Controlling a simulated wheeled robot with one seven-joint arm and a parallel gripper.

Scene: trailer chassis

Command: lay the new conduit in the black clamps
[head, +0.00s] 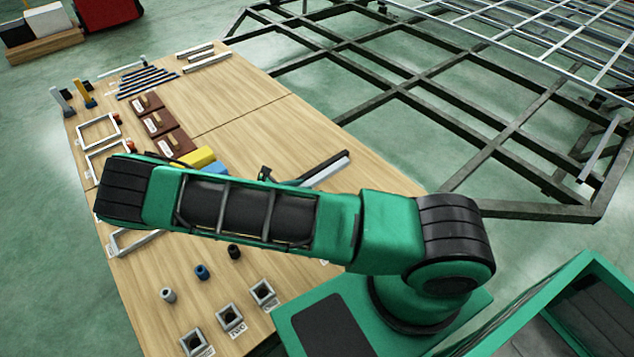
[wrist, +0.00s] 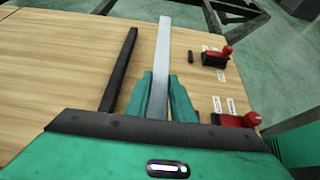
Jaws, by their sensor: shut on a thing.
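My gripper (wrist: 160,78) has its two teal fingers on either side of a long light grey bar (wrist: 164,42) in the wrist view and is shut on it. The frames do not show for certain that this bar is the new conduit. A black bar (wrist: 120,68) lies to its left, apart from it. In the head view the far ends of the grey bar (head: 328,172) and black bar (head: 323,165) show beyond my arm, which hides much of the gripper area.
The wooden table (head: 240,110) carries frames, brown blocks, yellow and blue blocks (head: 197,158), small cylinders and square sockets (head: 230,318). A dark steel chassis (head: 450,110) stands beyond its right edge. The table's upper middle is clear.

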